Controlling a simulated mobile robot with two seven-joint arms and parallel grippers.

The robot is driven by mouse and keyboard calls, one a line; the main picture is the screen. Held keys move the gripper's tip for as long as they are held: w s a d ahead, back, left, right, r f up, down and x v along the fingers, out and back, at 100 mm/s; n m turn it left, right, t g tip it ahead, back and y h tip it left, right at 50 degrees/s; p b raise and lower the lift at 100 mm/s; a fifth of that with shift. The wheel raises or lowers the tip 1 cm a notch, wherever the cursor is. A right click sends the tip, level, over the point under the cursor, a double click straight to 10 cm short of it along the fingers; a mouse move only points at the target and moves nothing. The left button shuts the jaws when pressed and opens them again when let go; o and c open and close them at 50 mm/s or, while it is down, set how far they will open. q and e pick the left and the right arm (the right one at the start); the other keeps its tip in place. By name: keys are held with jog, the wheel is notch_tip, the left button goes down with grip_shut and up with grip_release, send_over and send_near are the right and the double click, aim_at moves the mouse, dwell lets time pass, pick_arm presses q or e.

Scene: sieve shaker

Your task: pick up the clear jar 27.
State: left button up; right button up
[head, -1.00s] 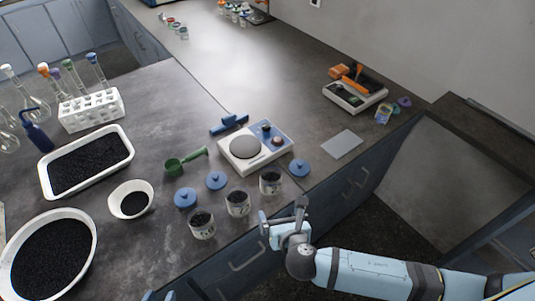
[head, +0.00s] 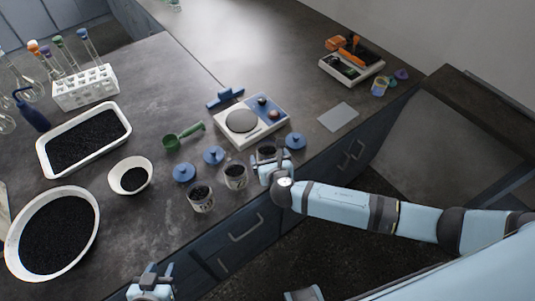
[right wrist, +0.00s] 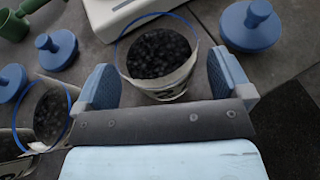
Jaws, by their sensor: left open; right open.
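Three clear jars with dark granules stand in a row near the bench's front edge: left jar (head: 201,199), middle jar (head: 236,177) and right jar (head: 266,153). I cannot read a number 27 on any of them. My right gripper (head: 273,161) is open at the right jar, partly hiding it. In the right wrist view this jar (right wrist: 160,60) stands open-topped between and just ahead of the two blue fingers, with no clear contact. Another jar (right wrist: 47,115) is outside the left finger. My left gripper (head: 151,278) is open and empty at the bottom, away from the jars.
Blue lids (head: 213,155) lie beside the jars, one (head: 295,141) just right of my right gripper. A balance (head: 250,121) stands close behind. A green scoop (head: 182,136), white bowl (head: 117,175) and white tray (head: 45,152) are left. A grey plate (head: 338,117) lies right.

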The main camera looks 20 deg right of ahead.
jog(key=shift+x, duration=0.9)
jog(key=shift+s, duration=0.1)
jog(key=c, duration=1.1)
